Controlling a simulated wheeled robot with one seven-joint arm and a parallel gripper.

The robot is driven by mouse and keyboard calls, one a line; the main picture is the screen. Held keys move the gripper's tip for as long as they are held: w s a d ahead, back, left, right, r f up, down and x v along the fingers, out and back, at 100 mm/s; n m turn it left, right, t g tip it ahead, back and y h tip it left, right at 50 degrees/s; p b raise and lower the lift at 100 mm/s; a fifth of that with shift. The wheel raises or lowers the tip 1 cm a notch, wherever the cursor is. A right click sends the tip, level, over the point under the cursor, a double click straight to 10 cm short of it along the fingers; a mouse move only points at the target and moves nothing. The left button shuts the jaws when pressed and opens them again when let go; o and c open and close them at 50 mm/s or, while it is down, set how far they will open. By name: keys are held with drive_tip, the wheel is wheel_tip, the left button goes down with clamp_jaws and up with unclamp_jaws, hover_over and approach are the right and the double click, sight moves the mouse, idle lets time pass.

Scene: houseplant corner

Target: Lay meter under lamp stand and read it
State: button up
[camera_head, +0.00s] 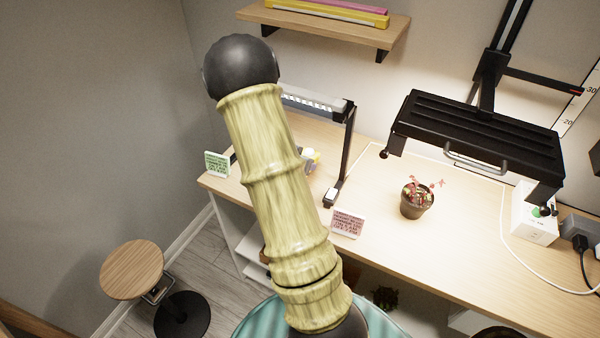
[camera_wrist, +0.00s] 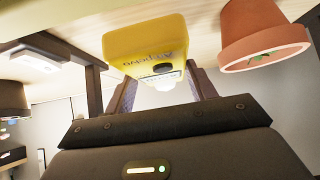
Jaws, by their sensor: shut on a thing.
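In the wrist view, which looks upside down, my gripper (camera_wrist: 160,90) is shut on a yellow meter (camera_wrist: 128,38). A dark round spot and a pale window show on the meter's near side. The meter is close to the wooden tabletop; I cannot tell whether it touches. A slim dark lamp stand (camera_head: 347,150) with a lit bar head stands at the desk's left part. A large black lamp (camera_head: 480,125) hangs further right. My arm hides my gripper in the head view; a small yellow patch beside the arm may be the meter.
A terracotta pot (camera_wrist: 262,35) is beside the meter in the wrist view. A small plant in a brown pot (camera_head: 416,203) stands under the large lamp. A pink card (camera_head: 347,223) and a green card (camera_head: 216,164) stand near the edge. The desk (camera_head: 460,240) is bare around the brown pot.

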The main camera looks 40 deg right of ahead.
drive_tip(key=shift+f+b, duration=0.35)
drive_tip(key=shift+f, duration=1.45)
drive_tip(key=shift+f, duration=0.1)
drive_tip(key=o, duration=1.2)
drive_tip(key=shift+c, duration=0.2)
drive_tip(key=shift+a+r, duration=0.2)
drive_tip(key=shift+r, duration=0.15)
drive_tip(key=p+v, duration=0.2)
drive_tip(key=v, duration=0.9)
drive_tip(key=shift+a, duration=0.2)
